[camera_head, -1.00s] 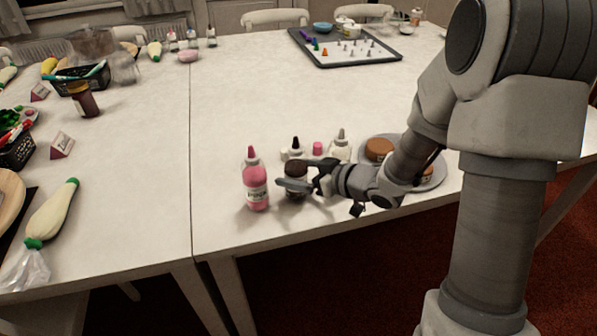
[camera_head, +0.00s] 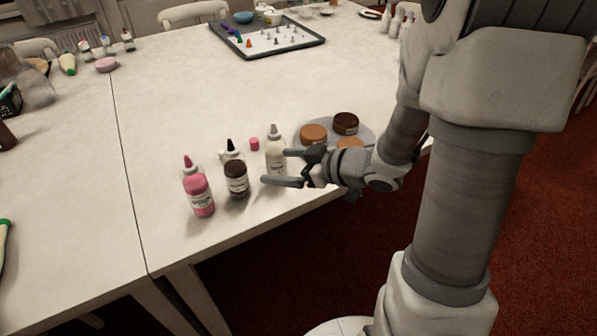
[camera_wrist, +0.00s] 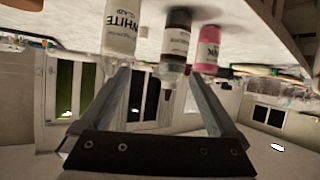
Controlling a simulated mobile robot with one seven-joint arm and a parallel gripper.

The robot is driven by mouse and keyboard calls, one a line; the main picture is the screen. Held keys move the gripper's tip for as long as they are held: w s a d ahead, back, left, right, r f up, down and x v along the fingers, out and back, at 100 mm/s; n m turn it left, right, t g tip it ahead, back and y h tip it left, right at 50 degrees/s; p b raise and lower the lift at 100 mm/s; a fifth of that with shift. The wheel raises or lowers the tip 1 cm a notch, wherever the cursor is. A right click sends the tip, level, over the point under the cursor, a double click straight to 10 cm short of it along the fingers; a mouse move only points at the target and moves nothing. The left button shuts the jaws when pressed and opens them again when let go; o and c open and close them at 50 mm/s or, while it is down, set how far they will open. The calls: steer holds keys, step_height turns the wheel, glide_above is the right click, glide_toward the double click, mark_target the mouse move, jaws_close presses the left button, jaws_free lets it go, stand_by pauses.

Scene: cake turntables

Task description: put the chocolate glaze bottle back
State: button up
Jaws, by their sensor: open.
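The chocolate glaze bottle (camera_head: 236,180), dark brown with a pale label, clear shoulder and black tip, stands upright on the table. The pink bottle (camera_head: 199,194) stands to its left and the white bottle (camera_head: 276,157) to its right. My gripper (camera_head: 290,168) is open and empty, to the right of the chocolate bottle and apart from it, its fingers close to the white bottle. The wrist view is upside down; the chocolate bottle (camera_wrist: 174,45) shows between the white bottle (camera_wrist: 121,32) and the pink bottle (camera_wrist: 208,50), beyond my open fingers (camera_wrist: 160,85).
A grey turntable (camera_head: 366,131) with several small round cakes (camera_head: 313,134) is partly behind my arm. A small pink item (camera_head: 254,144) sits behind the bottles. A tray (camera_head: 318,42) of piping tips lies farther back. The table's middle is clear; its front edge is near the bottles.

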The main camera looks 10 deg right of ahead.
steer(key=s+d+r+m+t+h, duration=0.1)
steer(key=d+r+m+h, duration=0.5)
steer(key=d+r+h, duration=0.45)
steer(key=s+a+r+m+g+y, duration=0.1)
steer(key=s+a+g, duration=0.1)
steer(key=s, duration=0.7)
steer(key=s+a+r+m+g, duration=0.1)
steer(key=s+a, duration=0.3)
steer(key=s, duration=0.5)
steer(key=shift+r+m+g+y, duration=0.25)
steer(key=shift+m+g+y, duration=0.1)
steer(key=shift+m+g, duration=0.45)
steer(key=shift+s+a, duration=0.1)
step_height(320, 180, up, 15)
steer(key=p, duration=1.4)
steer(key=shift+p, duration=0.4)
steer(key=shift+f, duration=0.1)
